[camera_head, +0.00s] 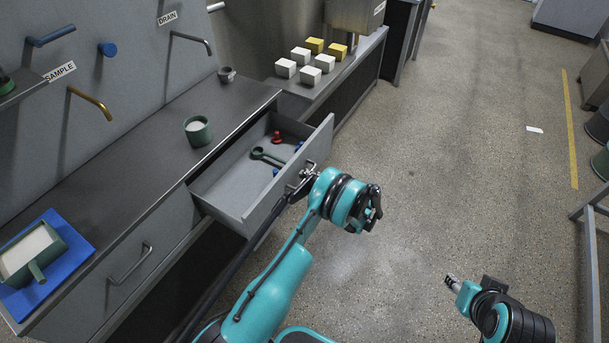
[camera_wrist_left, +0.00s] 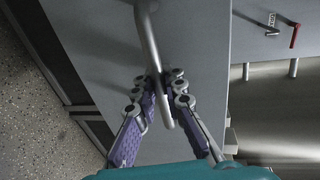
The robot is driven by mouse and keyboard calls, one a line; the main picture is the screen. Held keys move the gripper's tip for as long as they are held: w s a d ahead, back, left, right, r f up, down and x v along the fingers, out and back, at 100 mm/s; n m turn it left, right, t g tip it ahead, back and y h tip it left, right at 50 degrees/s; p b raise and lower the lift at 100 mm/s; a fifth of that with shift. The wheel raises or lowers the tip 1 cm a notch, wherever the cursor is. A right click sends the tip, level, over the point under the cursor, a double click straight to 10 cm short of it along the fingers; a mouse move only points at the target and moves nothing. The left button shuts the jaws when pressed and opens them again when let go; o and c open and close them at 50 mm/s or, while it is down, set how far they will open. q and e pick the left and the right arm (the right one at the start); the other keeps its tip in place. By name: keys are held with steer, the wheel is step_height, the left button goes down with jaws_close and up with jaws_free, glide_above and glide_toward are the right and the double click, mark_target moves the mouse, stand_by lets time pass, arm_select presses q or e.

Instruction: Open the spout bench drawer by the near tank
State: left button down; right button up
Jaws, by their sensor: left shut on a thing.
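The spout bench drawer (camera_head: 238,179) is pulled out from the bench, its inside in plain view. A green scoop-like tool (camera_head: 266,156), a red knob-shaped thing (camera_head: 277,138) and small blue pieces lie in it. My left gripper (camera_head: 308,174) is at the drawer's front panel, shut on the bar handle. In the left wrist view, the purple-padded fingers (camera_wrist_left: 159,105) close around the metal handle (camera_wrist_left: 150,45) in front of the grey panel. My right gripper (camera_head: 452,283) is low over the floor at the right, away from the bench; its fingers are too small to tell.
On the bench stand a green cup (camera_head: 198,130) and, at the left, a green pan of white stuff on a blue mat (camera_head: 75,237). A second drawer with a handle (camera_head: 130,263) is shut. White and yellow blocks (camera_head: 312,64) stand farther back.

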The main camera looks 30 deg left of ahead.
arm_select(q)
steer(key=c, duration=1.6)
jaws_free()
steer(key=shift+o, duration=0.2)
steer(key=v, duration=1.2)
steer(key=shift+w, duration=0.1)
